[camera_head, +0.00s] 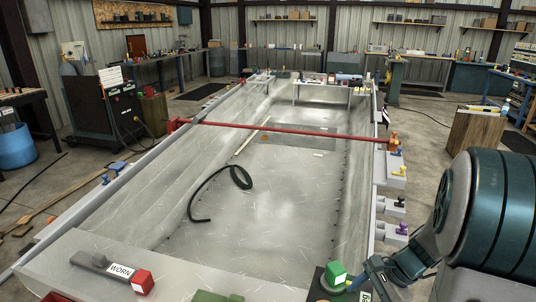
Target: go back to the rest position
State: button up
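My arm comes in from the right edge as a large dark teal link with a grey joint. Its end, my gripper (372,278), is low in the picture, right of centre, near the hull's near right corner. It points down and to the left.
The bare metal hull (285,205) fills the middle, with a red bar (290,130) across it and a black hose (235,178) inside. A red-ended tool (142,282) beside a "WORN" label lies on the near deck. Small coloured fittings line the right edge. A wooden crate (472,137) stands right.

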jog(key=s+a+r+n+t+h+p, duration=0.1)
jog(key=s+a+r+n+h, duration=0.2)
jog(key=r+n, duration=0.3)
jog(key=s+a+r+n+h+p, duration=0.1)
jog(key=s+a+r+n+h, duration=0.2)
jog(key=s+r+n, duration=0.3)
jog(key=shift+a+r+n+t+p, duration=0.35)
jog(key=shift+a+r+n, duration=0.3)
jog(key=shift+n, duration=0.65)
jog(key=shift+f, duration=0.1)
